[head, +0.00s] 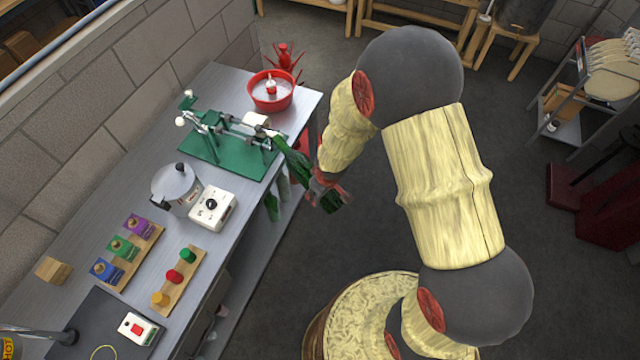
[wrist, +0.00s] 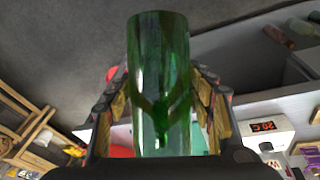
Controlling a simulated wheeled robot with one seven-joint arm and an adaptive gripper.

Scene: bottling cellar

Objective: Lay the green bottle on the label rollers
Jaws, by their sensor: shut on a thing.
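The green bottle (head: 293,161) is held in my gripper (head: 324,190), just off the right edge of the workbench. It is tilted, with its narrower end up and left toward the bench and its base low and right. In the wrist view the bottle (wrist: 158,60) stands between my two fingers, which close on it from both sides. The label rollers (head: 232,140) sit on a green-based machine on the bench, left of the bottle. The bottle's narrow end is close to the machine's right end; whether they touch I cannot tell.
A red bowl (head: 271,103) stands behind the machine. A metal pot (head: 175,187) and a white dial box (head: 212,207) stand in front of it. Several bottles (head: 272,207) are below the bench edge.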

